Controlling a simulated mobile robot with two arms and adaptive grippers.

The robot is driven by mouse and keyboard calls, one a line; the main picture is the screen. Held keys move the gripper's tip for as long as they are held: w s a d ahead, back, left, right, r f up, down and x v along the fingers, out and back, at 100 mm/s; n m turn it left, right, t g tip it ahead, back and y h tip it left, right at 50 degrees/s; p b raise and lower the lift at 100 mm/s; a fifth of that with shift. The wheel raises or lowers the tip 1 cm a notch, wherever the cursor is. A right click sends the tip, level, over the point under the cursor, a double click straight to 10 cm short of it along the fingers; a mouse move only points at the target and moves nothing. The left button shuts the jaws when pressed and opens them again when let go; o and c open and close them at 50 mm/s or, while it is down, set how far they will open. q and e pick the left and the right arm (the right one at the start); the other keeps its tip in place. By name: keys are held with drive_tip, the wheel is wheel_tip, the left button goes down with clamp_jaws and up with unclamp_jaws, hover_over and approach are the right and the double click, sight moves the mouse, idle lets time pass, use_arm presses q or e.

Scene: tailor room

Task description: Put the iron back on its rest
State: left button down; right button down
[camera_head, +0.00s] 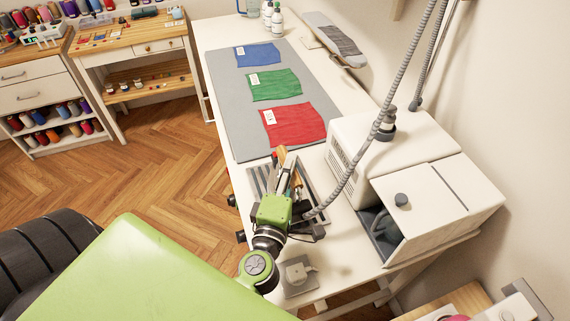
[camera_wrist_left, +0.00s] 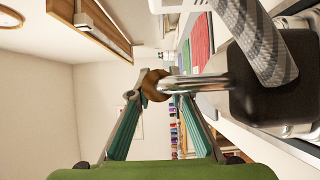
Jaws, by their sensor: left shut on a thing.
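The iron (camera_wrist_left: 275,85) shows large in the left wrist view, with a dark body, a shiny metal stem, a wooden grip (camera_wrist_left: 155,85) and a grey hose. My left gripper (camera_wrist_left: 153,92) is shut on the wooden grip. In the head view, my left gripper (camera_head: 288,178) is over the near part of the table, and the iron is mostly hidden by it. A grey striped metal plate (camera_head: 257,180), which looks like the rest, lies under and behind the gripper. I cannot tell whether the iron touches it. My right gripper is out of view.
A white steam unit (camera_head: 405,150) stands right of the plate, with its grey hose (camera_head: 368,138) running to the iron. Red (camera_head: 292,124), green (camera_head: 273,86) and blue (camera_head: 258,55) cloths lie on a grey mat (camera_head: 228,108) beyond. A small plate with a block (camera_head: 298,274) is at the near end.

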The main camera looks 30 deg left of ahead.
use_arm(q)
drive_tip(key=shift+w+a+f, duration=0.1)
drive_tip(key=shift+f, duration=0.45)
drive_tip(key=shift+f+b, duration=0.1)
drive_tip(key=shift+b, duration=0.25)
drive_tip(key=c, duration=1.9)
unclamp_jaws()
drive_tip(key=shift+f, duration=0.3)
drive_tip(key=shift+s, duration=0.25)
